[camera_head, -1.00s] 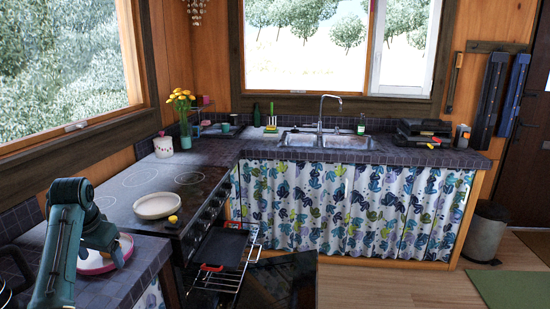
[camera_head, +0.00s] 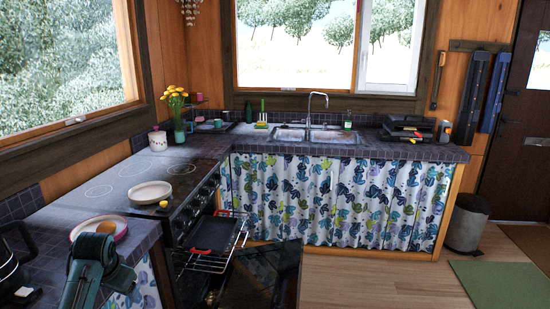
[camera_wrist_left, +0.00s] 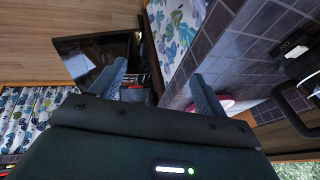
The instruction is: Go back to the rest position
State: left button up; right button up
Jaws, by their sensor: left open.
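My left arm comes in at the lower left of the head view, and its dark green gripper (camera_head: 122,278) is low beside the tiled counter (camera_head: 136,244). In the left wrist view the two blue-grey fingers of my left gripper (camera_wrist_left: 160,88) stand wide apart with nothing between them. Its fingers are only partly visible in the head view. My right gripper does not show in either view.
The oven door (camera_head: 268,277) is open, with a rack (camera_head: 210,262) and dark tray (camera_head: 212,234) pulled out. A pink-rimmed dish (camera_head: 98,229) and a pale pan (camera_head: 150,192) are on the counter and stove.

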pick_arm(q)
jog(key=s+d+f+m+t+h, duration=0.1)
jog(key=s+d+f+t, duration=0.1)
jog(key=s+d+f, duration=0.5)
jog(key=s+d+f+m+t+h, duration=0.1)
jog(key=s+d+f+t, duration=0.1)
jog(key=s+d+f, duration=0.55)
jog(key=s+d+f+t+h, duration=0.1)
jog(key=s+d+f+h, duration=0.1)
jog(key=s+d, duration=0.9)
jog(key=shift+s+t+h, duration=0.3)
jog(key=shift+t+h, duration=0.1)
jog(key=shift+h, duration=0.3)
